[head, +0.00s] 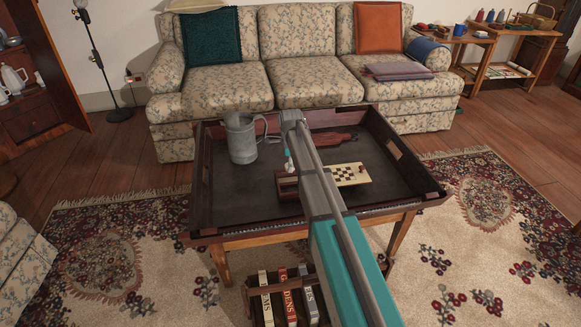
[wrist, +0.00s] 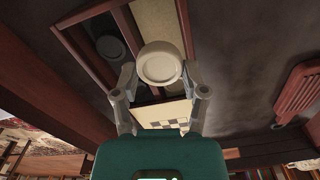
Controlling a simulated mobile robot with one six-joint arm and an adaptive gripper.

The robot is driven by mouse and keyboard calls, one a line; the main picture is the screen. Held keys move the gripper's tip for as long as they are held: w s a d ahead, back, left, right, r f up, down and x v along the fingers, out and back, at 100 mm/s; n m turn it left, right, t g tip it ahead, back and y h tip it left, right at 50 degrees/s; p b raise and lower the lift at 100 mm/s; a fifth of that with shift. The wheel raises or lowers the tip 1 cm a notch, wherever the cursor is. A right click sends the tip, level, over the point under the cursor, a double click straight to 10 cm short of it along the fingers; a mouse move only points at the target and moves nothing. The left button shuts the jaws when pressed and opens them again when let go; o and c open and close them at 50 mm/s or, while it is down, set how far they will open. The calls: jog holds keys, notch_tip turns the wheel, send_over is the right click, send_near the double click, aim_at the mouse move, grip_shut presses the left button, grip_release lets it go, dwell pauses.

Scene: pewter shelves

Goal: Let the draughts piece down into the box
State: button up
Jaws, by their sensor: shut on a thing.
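My gripper (wrist: 160,73) is shut on a round cream draughts piece (wrist: 160,62) in the wrist view, one finger on each side of it. The piece appears in front of the open wooden box (wrist: 184,28), whose inside has a dark strip and a pale strip with a divider between. A dark round piece (wrist: 111,46) shows in the dark strip. In the head view the box (head: 287,190) is on the tray table, partly hidden by my arm. A checkered board (head: 350,174) is beside it. The height of the held piece above the box is unclear.
A grey metal tankard (head: 241,140) stands left of the box on the tray table (head: 225,195). A reddish-brown slatted object (head: 332,138) lies behind; it also shows in the wrist view (wrist: 298,92). The table has raised rims. The tray's front left is clear.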

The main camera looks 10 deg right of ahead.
jog(key=shift+f+b, duration=0.6)
jog(key=shift+f, duration=0.25)
jog(key=o, duration=0.9)
dwell(0.3)
jog(key=shift+s, duration=0.1)
